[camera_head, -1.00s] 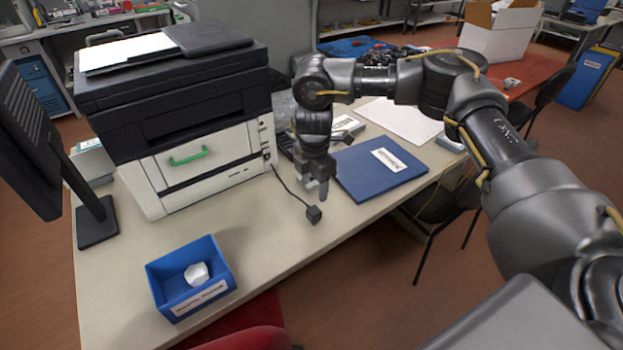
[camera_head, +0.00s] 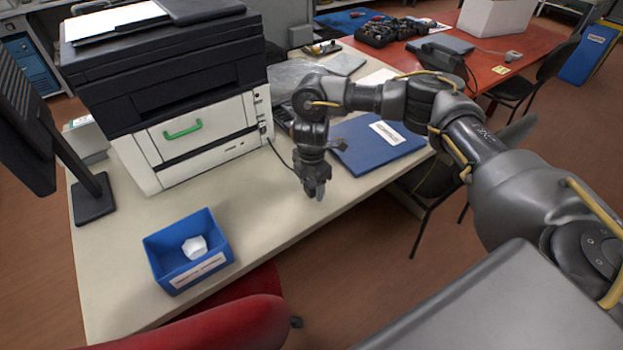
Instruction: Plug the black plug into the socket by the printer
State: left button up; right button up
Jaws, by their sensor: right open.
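The printer (camera_head: 165,75), black above and white below with a green handle, stands at the back left of the table. A dark cable (camera_head: 280,154) runs from its right side down toward my right gripper (camera_head: 316,192). The black plug at the cable's end is hidden behind that gripper. My right gripper points down over the table in front of the blue folder, with its jaws open. I cannot tell whether the plug is between the fingers. I cannot make out the socket clearly. My left gripper is out of view.
A blue bin (camera_head: 157,262) with a white crumpled piece (camera_head: 194,247) stands at the front left. A blue folder (camera_head: 377,143) lies right of my right gripper. A monitor (camera_head: 92,195) stands at the left. A red chair (camera_head: 225,325) is at the front edge. The table between bin and gripper is clear.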

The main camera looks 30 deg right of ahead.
jog(key=c, duration=1)
jog(key=shift+r+p, duration=0.25)
jog(key=shift+p, duration=0.1)
jog(key=shift+r+p, duration=0.3)
jog(key=shift+p, duration=0.05)
jog(key=shift+r+p, duration=1.2)
jog(key=shift+p, duration=0.25)
jog(key=shift+r+p, duration=2)
jog(key=shift+p, duration=0.3)
